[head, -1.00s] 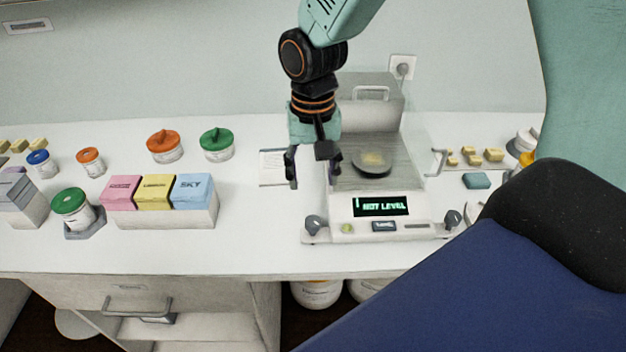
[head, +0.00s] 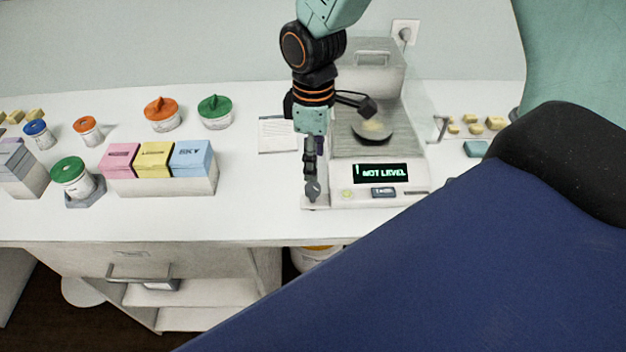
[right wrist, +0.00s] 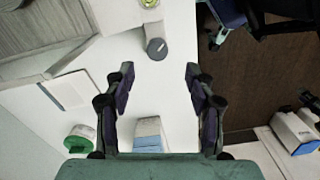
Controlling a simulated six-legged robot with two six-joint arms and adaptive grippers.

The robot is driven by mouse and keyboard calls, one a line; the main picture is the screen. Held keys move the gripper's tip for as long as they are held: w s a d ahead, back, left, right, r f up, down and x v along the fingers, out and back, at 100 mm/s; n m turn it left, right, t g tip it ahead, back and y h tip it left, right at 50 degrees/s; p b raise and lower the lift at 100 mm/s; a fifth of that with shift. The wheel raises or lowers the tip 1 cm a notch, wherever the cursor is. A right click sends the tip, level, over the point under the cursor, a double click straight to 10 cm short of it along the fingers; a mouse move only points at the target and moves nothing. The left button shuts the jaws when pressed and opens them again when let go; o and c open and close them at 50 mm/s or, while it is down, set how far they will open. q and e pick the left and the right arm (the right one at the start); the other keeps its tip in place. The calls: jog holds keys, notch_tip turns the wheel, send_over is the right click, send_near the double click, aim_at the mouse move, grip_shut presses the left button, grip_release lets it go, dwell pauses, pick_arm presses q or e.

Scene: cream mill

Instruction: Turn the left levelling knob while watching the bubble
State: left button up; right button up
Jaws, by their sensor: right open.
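The balance (head: 418,188) stands on the bench with a display (head: 381,173) reading "NOT LEVEL". Its left levelling knob (head: 313,191), dark grey and round, is at the front left corner. The small yellow-green bubble level (head: 347,194) sits right of that knob; the bubble itself is too small to read. My right gripper (head: 311,168) is just above the left knob in the head view. In the right wrist view my right gripper (right wrist: 157,78) is open and empty, with the knob (right wrist: 157,48) ahead, midway between the finger lines. My left gripper is not in view.
A pan (head: 371,131) sits inside the balance's clear shield. A paper card (head: 278,135) lies left of it. Farther left are a box of coloured packs (head: 188,182) and lidded jars (head: 215,112). The bench's front edge is close to the knob. A blue shape covers the lower right.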

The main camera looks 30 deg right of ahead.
aim_at(313, 187)
jog(key=n, duration=0.4)
jog(key=shift+w+f, duration=0.1)
jog(key=shift+w, duration=0.15)
notch_tip(313, 187, down, 8)
jog(key=shift+r, duration=0.15)
jog(key=shift+s, duration=0.1)
jog(key=shift+c, duration=0.3)
